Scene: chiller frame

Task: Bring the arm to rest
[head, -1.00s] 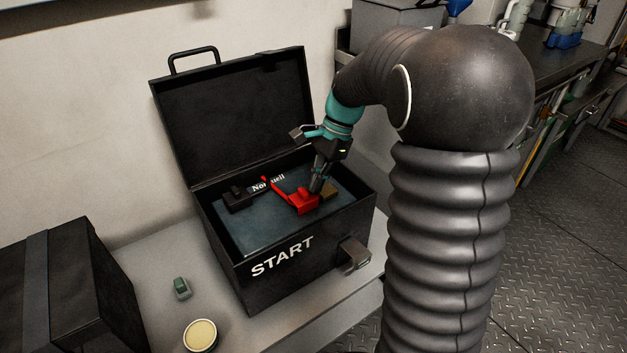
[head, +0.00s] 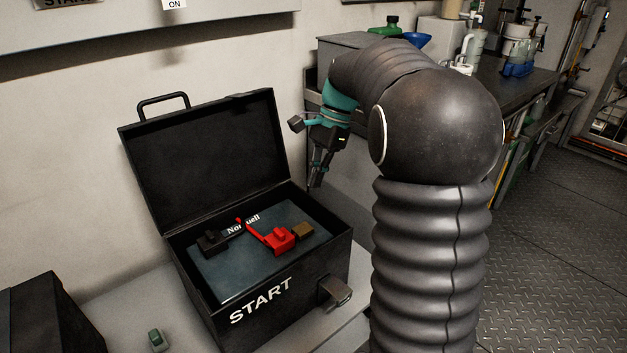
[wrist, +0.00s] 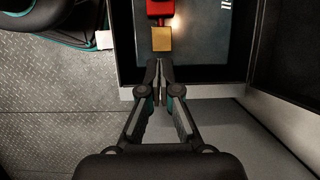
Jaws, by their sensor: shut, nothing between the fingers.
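My gripper (head: 316,182) is at the end of my arm, raised beside the right end of the open black START box (head: 252,318). In the wrist view my gripper (wrist: 160,66) has its fingertips together with nothing between them, over the box's near edge. Inside the box, a red lever piece (head: 277,239) lies on the blue-grey panel (head: 228,277), with a brown block (head: 304,231) at its right and a black block (head: 211,243) at its left. The wrist view shows the brown block (wrist: 161,38) ahead of the fingertips, apart from them.
The box lid (head: 205,165) stands open against the wall. A dark case (head: 45,318) and a small green item (head: 156,340) are at the lower left. A cluttered workbench (head: 455,103) stands behind my arm. The metal floor (head: 545,270) at the right is clear.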

